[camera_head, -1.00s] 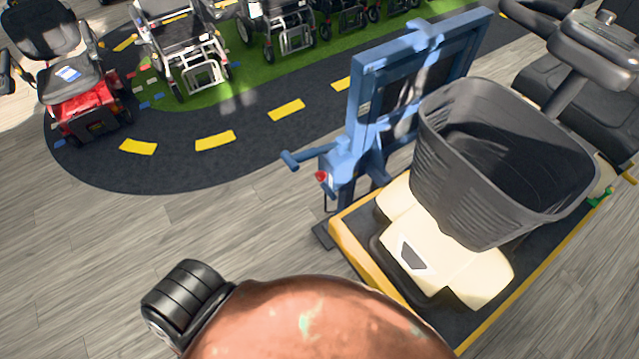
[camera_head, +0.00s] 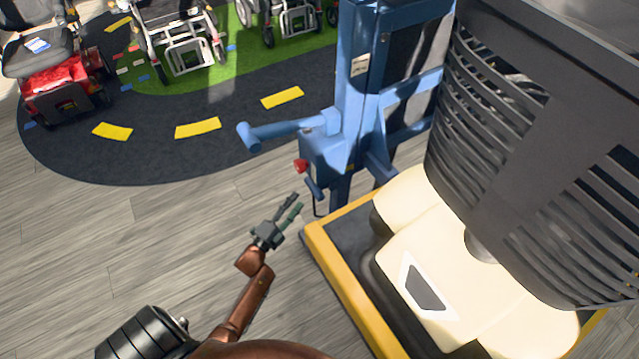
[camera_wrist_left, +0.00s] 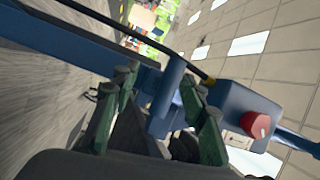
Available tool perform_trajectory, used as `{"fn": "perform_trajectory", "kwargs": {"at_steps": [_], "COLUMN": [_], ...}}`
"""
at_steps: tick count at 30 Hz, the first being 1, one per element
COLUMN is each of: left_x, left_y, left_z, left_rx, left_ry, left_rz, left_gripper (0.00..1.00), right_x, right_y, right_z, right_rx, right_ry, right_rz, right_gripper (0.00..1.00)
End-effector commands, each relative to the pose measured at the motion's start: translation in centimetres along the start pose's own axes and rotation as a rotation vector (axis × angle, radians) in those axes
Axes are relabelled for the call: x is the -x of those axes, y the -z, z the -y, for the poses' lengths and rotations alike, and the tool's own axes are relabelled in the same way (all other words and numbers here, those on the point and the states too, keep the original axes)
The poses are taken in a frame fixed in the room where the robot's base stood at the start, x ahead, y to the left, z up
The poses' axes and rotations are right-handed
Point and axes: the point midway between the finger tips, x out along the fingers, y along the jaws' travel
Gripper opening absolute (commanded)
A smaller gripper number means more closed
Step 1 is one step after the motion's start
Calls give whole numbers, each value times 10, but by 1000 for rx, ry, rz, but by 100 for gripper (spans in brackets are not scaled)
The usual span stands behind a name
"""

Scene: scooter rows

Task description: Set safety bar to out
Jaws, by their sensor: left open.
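A blue upright frame (camera_head: 362,75) stands at the end of the platform. A blue bar (camera_head: 285,132) sticks out from it to the left; I take this as the safety bar, though I cannot be sure. Below the bar is a blue housing with a red knob (camera_head: 300,166) and a small blue lever (camera_head: 315,188). My left gripper (camera_head: 296,203) is open, in front of and below the knob. In the left wrist view, a blue post (camera_wrist_left: 168,95) appears between the open green fingers; I cannot tell whether they touch it. The red knob (camera_wrist_left: 255,125) is to their right. My right gripper is not in view.
A cream scooter (camera_head: 425,260) with a large grey basket (camera_head: 590,180) stands on the yellow-edged platform (camera_head: 340,285), close on the right. The wooden floor (camera_head: 130,240) to the left is clear. A red scooter (camera_head: 65,85) and wheelchairs (camera_head: 175,40) stand farther back.

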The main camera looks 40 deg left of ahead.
Motion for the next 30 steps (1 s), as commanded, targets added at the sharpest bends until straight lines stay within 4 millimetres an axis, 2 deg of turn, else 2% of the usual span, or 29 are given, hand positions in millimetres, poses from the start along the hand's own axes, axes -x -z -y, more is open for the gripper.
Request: {"fn": "perform_trajectory", "kwargs": {"at_steps": [1, 8, 13, 22, 30], "left_x": [-4, -18, -40, -82, -92], "left_y": [-2, 2, 4, 5, 6], "left_z": [-4, 19, 22, 25, 28], "left_rx": [-37, -121, -123, -120, -120], "left_ry": [26, 99, 103, 99, 98], "left_rz": [-11, -39, -41, -40, -39], "left_gripper": [40, 40, 40, 40, 40], "right_x": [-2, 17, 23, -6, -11], "right_y": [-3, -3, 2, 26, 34], "right_z": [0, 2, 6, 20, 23], "right_rx": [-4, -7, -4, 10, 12], "right_ry": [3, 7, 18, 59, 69], "right_rz": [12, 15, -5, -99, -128], "right_gripper": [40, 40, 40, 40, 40]}}
